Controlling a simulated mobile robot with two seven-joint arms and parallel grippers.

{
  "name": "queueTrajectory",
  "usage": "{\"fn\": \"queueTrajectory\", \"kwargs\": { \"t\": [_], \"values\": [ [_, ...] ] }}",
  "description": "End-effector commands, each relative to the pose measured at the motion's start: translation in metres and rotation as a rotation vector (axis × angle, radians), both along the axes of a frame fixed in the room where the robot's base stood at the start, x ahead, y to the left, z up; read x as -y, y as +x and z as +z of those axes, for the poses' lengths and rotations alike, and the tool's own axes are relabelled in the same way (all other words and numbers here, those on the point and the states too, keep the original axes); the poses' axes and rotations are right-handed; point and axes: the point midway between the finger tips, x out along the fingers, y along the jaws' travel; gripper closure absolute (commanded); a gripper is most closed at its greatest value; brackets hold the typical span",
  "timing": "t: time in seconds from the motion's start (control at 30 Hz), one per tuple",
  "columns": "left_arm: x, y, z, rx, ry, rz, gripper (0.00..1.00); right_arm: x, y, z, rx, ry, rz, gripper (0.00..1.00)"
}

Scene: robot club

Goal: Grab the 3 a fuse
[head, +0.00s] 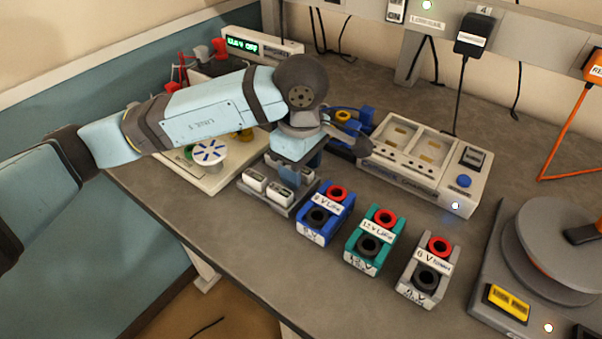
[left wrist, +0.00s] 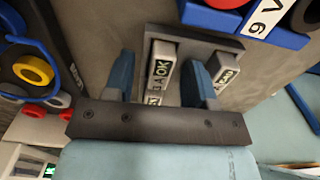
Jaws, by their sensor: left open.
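Several small pale fuses with dark labels sit in a grey holder (head: 252,192) at the table's front edge. In the left wrist view, one fuse (left wrist: 161,70) stands between my two blue fingers; its label shows "OK" and an "A", but its number is not clear. Another fuse (left wrist: 226,73) shows beside the right finger. In the head view my gripper partly hides the fuses.
Blue (head: 326,214), teal (head: 374,241) and grey (head: 428,270) battery blocks stand right of the holder. A pale device (head: 430,160) with slots stands behind them. A round grey machine (head: 555,250) is at right. A pale board (head: 200,178) lies left of the holder.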

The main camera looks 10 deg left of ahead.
Motion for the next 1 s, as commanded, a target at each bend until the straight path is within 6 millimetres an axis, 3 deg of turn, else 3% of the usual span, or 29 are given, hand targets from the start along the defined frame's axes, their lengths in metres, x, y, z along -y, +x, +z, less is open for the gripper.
{"fn": "queueTrajectory", "kwargs": {
  "t": [0.1, 0.33, 0.77, 1.0],
  "values": [
    [0.000, 0.000, 0.001, 0.000, 0.000, 0.000, 0.49, 0.000, 0.000, 0.001, 0.000, 0.000, 0.000, 0.54],
    [0.000, 0.000, 0.001, 0.000, 0.000, 0.000, 1.00, 0.000, 0.000, -0.002, -0.004, -0.002, 0.001, 0.54],
    [0.000, 0.000, 0.008, 0.002, -0.001, 0.000, 1.00, 0.000, -0.001, -0.003, -0.008, -0.003, 0.001, 0.54],
    [0.000, 0.001, 0.047, 0.005, -0.001, -0.001, 1.00, 0.000, -0.001, -0.001, -0.011, -0.009, 0.002, 0.54]
  ]
}}
